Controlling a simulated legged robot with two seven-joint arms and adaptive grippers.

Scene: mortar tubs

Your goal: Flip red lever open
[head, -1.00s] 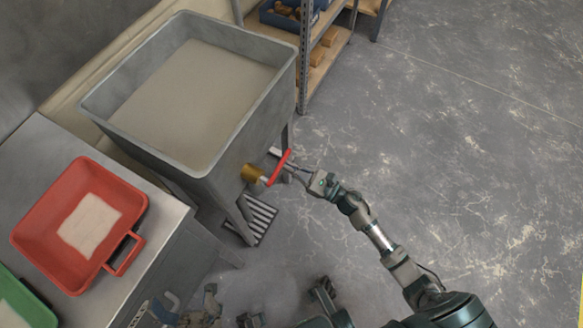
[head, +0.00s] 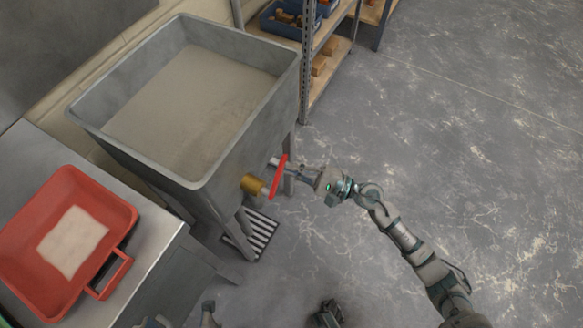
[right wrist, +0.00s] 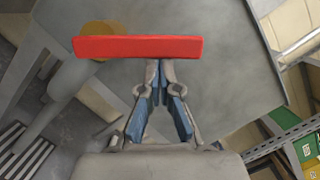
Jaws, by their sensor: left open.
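The red lever (head: 279,176) sits on a brass valve (head: 254,184) at the grey mortar tub's (head: 180,167) lower front corner. In the head view it slants steeply. In the right wrist view the lever (right wrist: 138,47) is a broad red bar across the upper part, partly hiding the valve. My right gripper (head: 292,170) is at the lever's right side. In the right wrist view its fingertips (right wrist: 160,68) nearly meet just below the bar; whether they touch it is unclear. My left gripper (head: 181,317) is open at the bottom edge, mostly cut off, away from the lever.
The tub holds grey mortar. A red tray (head: 120,215) with a pale patch lies on a metal table (head: 165,232) at left. A floor grate (head: 258,238) lies below the valve. A shelf rack (head: 307,65) stands behind. The floor at right is open.

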